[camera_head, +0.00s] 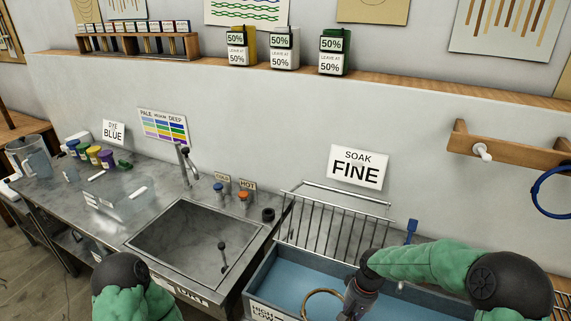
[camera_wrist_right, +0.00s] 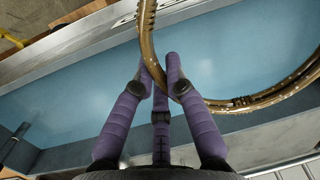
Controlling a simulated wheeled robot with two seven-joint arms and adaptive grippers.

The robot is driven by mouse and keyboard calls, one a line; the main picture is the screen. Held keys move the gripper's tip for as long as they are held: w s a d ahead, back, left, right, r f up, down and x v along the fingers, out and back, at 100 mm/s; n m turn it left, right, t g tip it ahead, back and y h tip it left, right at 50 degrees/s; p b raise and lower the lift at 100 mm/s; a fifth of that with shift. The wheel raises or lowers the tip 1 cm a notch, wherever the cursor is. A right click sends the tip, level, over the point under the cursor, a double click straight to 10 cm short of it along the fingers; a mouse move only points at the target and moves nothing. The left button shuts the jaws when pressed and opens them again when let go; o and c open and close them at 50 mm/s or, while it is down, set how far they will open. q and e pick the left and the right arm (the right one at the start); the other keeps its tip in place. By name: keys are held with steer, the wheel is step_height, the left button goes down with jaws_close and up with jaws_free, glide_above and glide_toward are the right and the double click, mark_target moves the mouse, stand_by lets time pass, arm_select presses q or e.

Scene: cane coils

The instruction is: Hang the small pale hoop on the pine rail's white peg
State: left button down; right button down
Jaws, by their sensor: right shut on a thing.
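The small pale hoop (camera_head: 312,294), a tan cane ring, is over the blue-lined soaking trough in the head view. My right gripper (camera_head: 350,305) is beside its right side, partly cut off by the frame's bottom edge. In the right wrist view my right gripper's purple fingers (camera_wrist_right: 162,80) are shut on the hoop (camera_wrist_right: 148,48), which looks brown and glossy there. The pine rail (camera_head: 510,150) is on the wall at the right. Its white peg (camera_head: 484,153) sticks out and is bare. My left forearm shows at the bottom left, but its gripper is hidden.
A blue ring (camera_head: 541,201) hangs at the rail's right end. A wire rack (camera_head: 335,222) stands behind the trough (camera_head: 262,287), with a blue-handled tool to its right. The sink (camera_head: 195,240) is to the left. The wall between trough and rail is mostly clear.

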steer(key=shift+s+a+r+n, duration=0.3)
steer(key=shift+s+a+n, duration=0.35)
steer(key=shift+n, duration=0.45)
